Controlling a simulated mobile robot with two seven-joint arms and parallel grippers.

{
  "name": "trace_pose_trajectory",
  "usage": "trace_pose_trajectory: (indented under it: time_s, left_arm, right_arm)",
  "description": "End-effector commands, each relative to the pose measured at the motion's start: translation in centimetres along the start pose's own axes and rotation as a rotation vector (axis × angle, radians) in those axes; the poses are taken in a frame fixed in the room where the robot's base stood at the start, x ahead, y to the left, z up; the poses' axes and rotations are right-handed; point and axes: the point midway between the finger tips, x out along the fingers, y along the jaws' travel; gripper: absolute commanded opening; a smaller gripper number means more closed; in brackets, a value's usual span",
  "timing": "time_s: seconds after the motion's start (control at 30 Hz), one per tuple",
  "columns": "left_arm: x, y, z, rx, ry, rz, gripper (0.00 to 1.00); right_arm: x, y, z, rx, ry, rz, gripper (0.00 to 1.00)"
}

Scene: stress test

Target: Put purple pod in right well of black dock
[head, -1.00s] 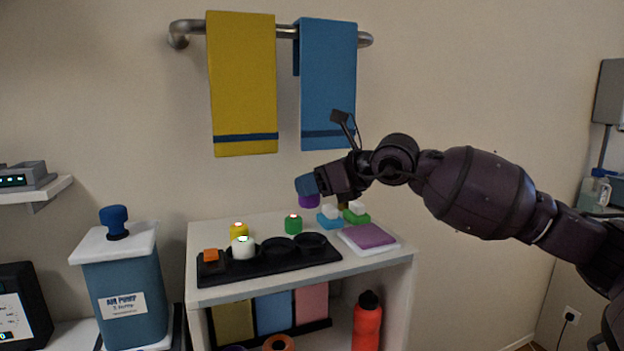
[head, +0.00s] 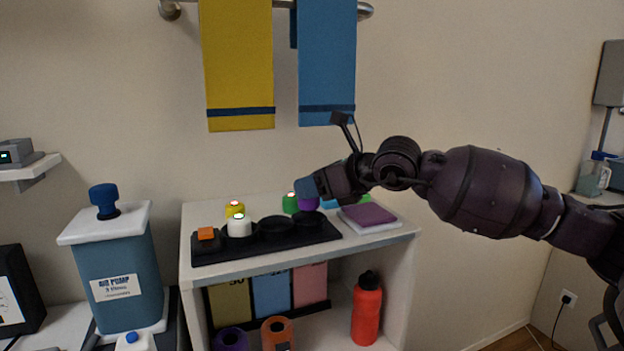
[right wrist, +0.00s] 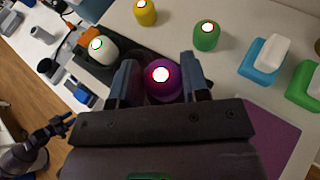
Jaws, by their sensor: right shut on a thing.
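The purple pod (head: 309,203) with a red-ringed light on top is held between the blue fingers of my right gripper (head: 308,190). It is close behind or over the right well (head: 309,218) of the black dock (head: 265,251); I cannot tell its exact height. In the right wrist view the pod (right wrist: 162,82) is between both fingers, and the body hides the right well. The white pod (head: 239,227) stands in the dock's left well, and the middle well (head: 275,223) is empty. My left gripper (right wrist: 66,125) shows small in the right wrist view, its jaws unclear.
An orange block (head: 206,233) sits on the dock's left end. A yellow pod (head: 235,208) and a green pod (head: 290,203) stand behind the dock. A purple-covered pad (head: 368,213) lies right of it. Blue (right wrist: 262,62) and green white-topped things stand nearby.

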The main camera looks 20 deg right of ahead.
Motion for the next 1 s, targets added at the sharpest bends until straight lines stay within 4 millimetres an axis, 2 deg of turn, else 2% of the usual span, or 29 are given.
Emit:
trace_pose_trajectory:
  time_s: [0.5,1.0]
  left_arm:
    - [0.1,-0.1,0.7,0.01,-0.012,0.002,0.43]
    - [0.2,0.1,0.7,-0.002,-0.013,0.001,0.43]
  right_arm:
    - [1.1,-0.1,-2.6,0.002,0.001,0.001,0.2]
    - [1.2,-0.1,-3.0,0.0,0.0,0.0,0.2]
